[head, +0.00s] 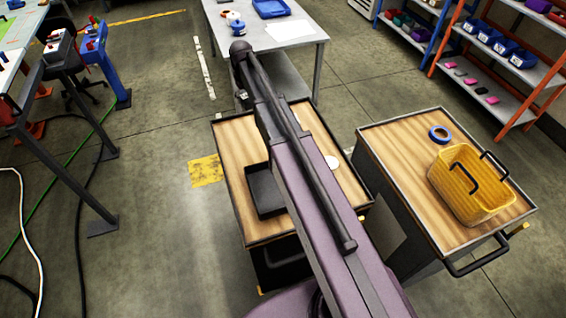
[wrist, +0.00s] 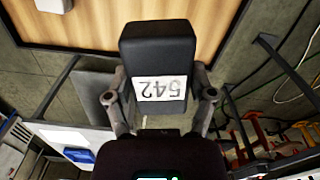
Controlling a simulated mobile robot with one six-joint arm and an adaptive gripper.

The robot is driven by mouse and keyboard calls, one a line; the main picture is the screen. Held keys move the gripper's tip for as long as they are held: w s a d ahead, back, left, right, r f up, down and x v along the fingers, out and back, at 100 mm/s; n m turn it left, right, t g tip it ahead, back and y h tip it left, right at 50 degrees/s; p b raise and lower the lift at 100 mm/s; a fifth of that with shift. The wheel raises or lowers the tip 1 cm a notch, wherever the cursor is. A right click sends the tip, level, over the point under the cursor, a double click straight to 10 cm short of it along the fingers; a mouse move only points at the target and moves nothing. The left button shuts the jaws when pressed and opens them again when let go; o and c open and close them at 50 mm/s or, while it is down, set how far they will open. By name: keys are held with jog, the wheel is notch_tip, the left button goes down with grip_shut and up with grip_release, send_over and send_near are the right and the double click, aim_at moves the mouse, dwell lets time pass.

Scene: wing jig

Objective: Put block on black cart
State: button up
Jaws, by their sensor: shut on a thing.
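A black block (wrist: 160,45) with a white label, reading 542 upside down in the wrist view, is held between the two fingers of my gripper (wrist: 160,88). In the head view my arm hides the gripper and the block. A cart with a wooden top and dark rim (head: 228,135) stands under my arm. A second wood-topped cart with a grey rim (head: 400,195) stands to its right. A wooden top with a dark edge (wrist: 100,25) shows behind the block in the wrist view; I cannot tell which cart it is.
The left cart carries a black tray (head: 264,190) and a white round thing (head: 332,162). The right cart carries a yellow basket (head: 468,190) and a blue tape roll (head: 439,133). A white table (head: 260,40) is behind; shelves (head: 500,60) stand at right.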

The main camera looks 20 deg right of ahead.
jog(key=s+f+m+b, duration=0.2)
jog(key=s+f+b, duration=0.1)
jog(key=f+b, duration=0.2)
jog(key=shift+s+f, duration=0.15)
jog(key=shift+f, duration=0.4)
jog(key=shift+f, duration=0.15)
jog(key=b, duration=0.6)
send_over(253, 139)
notch_tip(253, 139, down, 6)
jog(key=shift+f+b, duration=0.1)
jog(key=shift+b, duration=0.2)
jog(key=shift+f+b, duration=1.75)
jog(key=shift+b, duration=0.05)
jog(key=shift+f, duration=0.15)
jog(key=o, duration=1.3)
jog(key=shift+c, duration=0.2)
